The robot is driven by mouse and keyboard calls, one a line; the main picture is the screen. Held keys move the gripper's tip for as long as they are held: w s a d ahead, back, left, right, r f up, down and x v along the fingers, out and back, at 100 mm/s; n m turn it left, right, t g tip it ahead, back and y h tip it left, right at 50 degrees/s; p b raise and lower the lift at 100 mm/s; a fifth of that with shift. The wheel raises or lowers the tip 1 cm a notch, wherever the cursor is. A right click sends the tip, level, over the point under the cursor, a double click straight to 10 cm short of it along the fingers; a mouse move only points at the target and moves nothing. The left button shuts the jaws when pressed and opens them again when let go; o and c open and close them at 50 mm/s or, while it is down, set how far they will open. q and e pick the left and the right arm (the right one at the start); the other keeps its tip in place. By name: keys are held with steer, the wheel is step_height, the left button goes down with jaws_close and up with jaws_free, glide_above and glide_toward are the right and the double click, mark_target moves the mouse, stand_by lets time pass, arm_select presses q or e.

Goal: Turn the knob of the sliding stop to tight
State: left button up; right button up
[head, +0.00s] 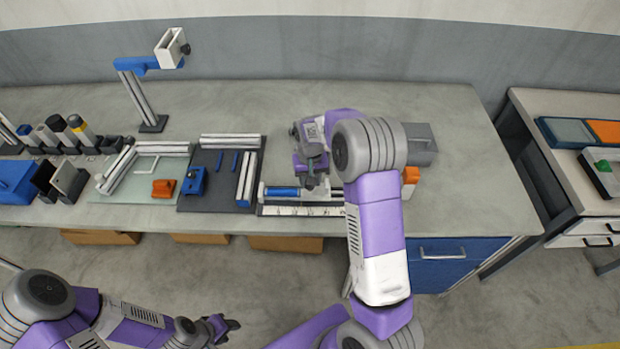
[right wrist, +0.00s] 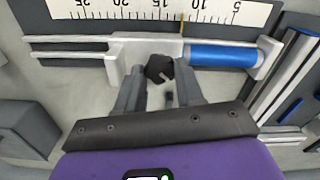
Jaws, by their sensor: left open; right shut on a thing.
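The sliding stop (right wrist: 140,48) is a light grey block on pale rails beside a printed scale (right wrist: 95,10). Its black knob (right wrist: 159,68) sticks out toward my right gripper (right wrist: 160,82). The two fingers of my right gripper are closed around the knob. In the head view my right gripper (head: 312,180) is over the ruler fixture at the table's front edge, and its arm hides part of the fixture. The knob cannot be made out there. My left gripper (head: 222,326) is open and empty, low at the front, away from the table.
A blue cylinder (right wrist: 222,55) lies along the rails beside the stop; it shows in the head view too (head: 283,191). A dark mat (head: 215,190) with a blue block (head: 195,180) lies left of the fixture. A grey box (head: 421,140) stands right. The table's back middle is clear.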

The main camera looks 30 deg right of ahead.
steer(key=m+p, duration=0.1)
steer(key=m, duration=0.3)
steer(key=shift+m, duration=0.3)
steer(key=shift+m+p, duration=0.7)
steer(key=shift+m, duration=1.6)
steer(key=o, duration=1)
steer(key=shift+o, duration=0.2)
step_height(320, 180, up, 8)
steer(key=shift+f+p, duration=0.2)
steer(key=shift+p, duration=0.15)
